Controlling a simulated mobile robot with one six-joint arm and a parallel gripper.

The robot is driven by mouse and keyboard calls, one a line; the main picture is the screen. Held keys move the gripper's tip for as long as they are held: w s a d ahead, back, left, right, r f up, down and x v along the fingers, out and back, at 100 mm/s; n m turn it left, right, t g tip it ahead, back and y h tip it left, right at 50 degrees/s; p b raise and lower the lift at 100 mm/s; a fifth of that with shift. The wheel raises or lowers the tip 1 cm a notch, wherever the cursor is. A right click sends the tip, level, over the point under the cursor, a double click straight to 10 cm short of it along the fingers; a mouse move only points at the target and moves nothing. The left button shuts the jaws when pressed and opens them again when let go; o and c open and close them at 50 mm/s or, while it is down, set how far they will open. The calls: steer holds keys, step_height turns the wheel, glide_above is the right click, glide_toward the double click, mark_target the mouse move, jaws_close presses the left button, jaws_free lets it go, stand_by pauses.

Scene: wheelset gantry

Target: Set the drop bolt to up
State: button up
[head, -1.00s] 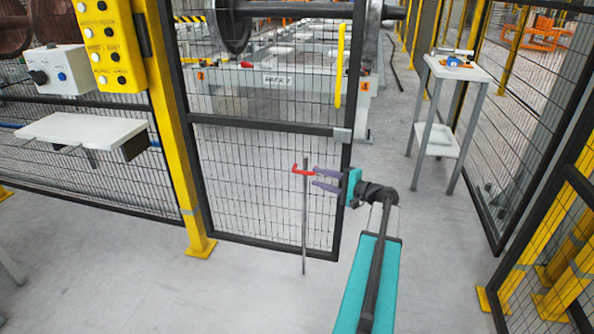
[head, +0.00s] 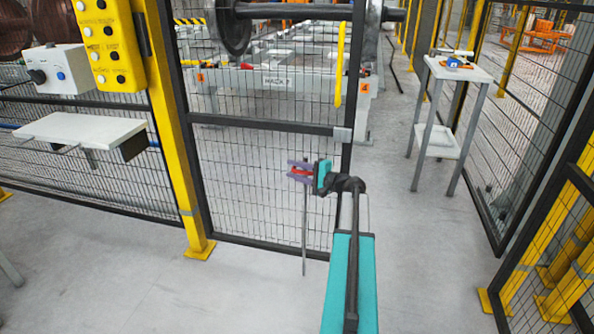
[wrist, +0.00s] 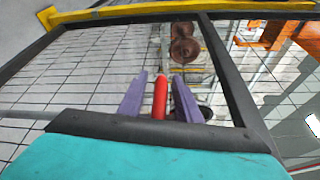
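In the wrist view the red handle (wrist: 160,97) lies between the two purple fingers, with a small gap showing on each side. The fingers are open around the handle.
A yellow post (head: 178,150) with a yellow button panel (head: 108,45) stands left of the gate. A white shelf (head: 80,130) is beside it. A small white table (head: 460,70) stands at the right. The floor between gate and table is clear.

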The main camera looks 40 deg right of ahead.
jaws_close()
step_height(320, 180, up, 8)
steer(key=p, duration=0.3)
steer(key=shift+f, duration=0.25)
jaws_free()
